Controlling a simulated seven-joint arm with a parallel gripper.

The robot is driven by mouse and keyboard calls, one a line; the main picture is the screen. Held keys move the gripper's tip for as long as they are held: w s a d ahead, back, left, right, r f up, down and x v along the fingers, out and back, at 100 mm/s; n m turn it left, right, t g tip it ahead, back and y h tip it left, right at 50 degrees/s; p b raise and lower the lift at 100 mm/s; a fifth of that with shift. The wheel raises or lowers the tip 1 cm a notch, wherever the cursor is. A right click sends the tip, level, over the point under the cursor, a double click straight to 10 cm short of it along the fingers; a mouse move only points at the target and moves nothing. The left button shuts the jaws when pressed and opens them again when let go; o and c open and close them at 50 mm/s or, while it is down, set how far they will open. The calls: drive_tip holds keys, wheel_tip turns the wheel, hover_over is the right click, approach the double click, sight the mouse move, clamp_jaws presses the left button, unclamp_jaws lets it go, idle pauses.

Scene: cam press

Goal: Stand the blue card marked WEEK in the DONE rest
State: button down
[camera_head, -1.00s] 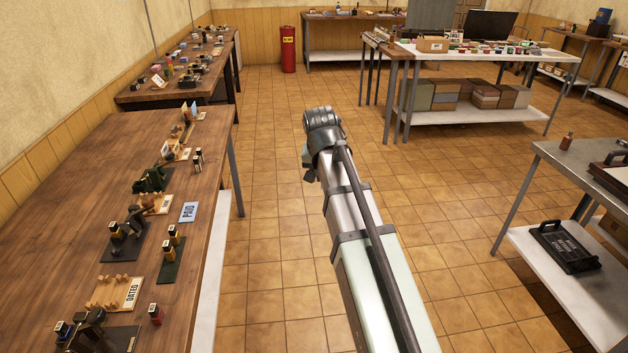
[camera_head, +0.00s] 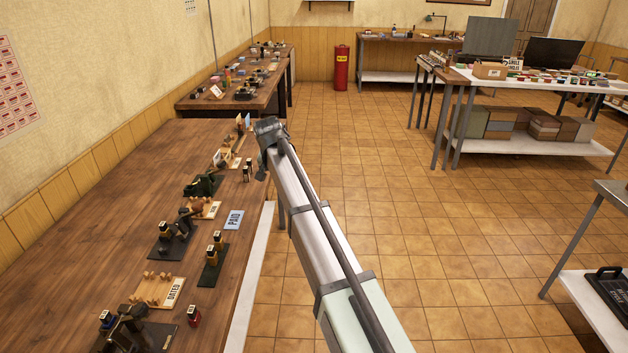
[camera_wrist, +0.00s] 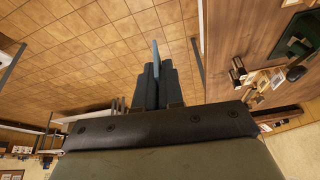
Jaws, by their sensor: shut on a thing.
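My gripper (camera_wrist: 155,72) is shut on a thin blue card (camera_wrist: 155,50), seen edge-on in the wrist view, so its marking cannot be read. In the head view the wrist end of my arm is beside the far right edge of the left workbench (camera_head: 130,200), and the card in the jaws is hidden there. Small wooden rests stand along this bench; one has a plate reading DATED (camera_head: 173,291). Another wooden rest (camera_head: 207,209) has a plate too small to read. At the far end, a blue card (camera_head: 247,121) stands upright. I cannot make out which rest is DONE.
A blue PAID card (camera_head: 235,219) lies near the bench's right edge. Several stamps and dark stands (camera_head: 213,262) line that side, with a green device (camera_head: 203,185) further back. The bench's left part is bare. Tiled floor lies open to the right.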

drive_tip(key=a+f, duration=0.2)
drive_tip(key=a, duration=1.2)
drive_tip(key=w+a+f+n, duration=0.1)
drive_tip(key=a+f, duration=0.2)
drive_tip(key=a, duration=1.2)
drive_tip(key=shift+w+f+y, duration=0.15)
drive_tip(key=shift+w+y, duration=0.15)
drive_tip(key=shift+f, duration=0.15)
drive_tip(key=shift+f, duration=3.4)
drive_tip(key=shift+f, duration=0.25)
drive_tip(key=c, duration=0.6)
unclamp_jaws()
drive_tip(key=shift+r, duration=0.15)
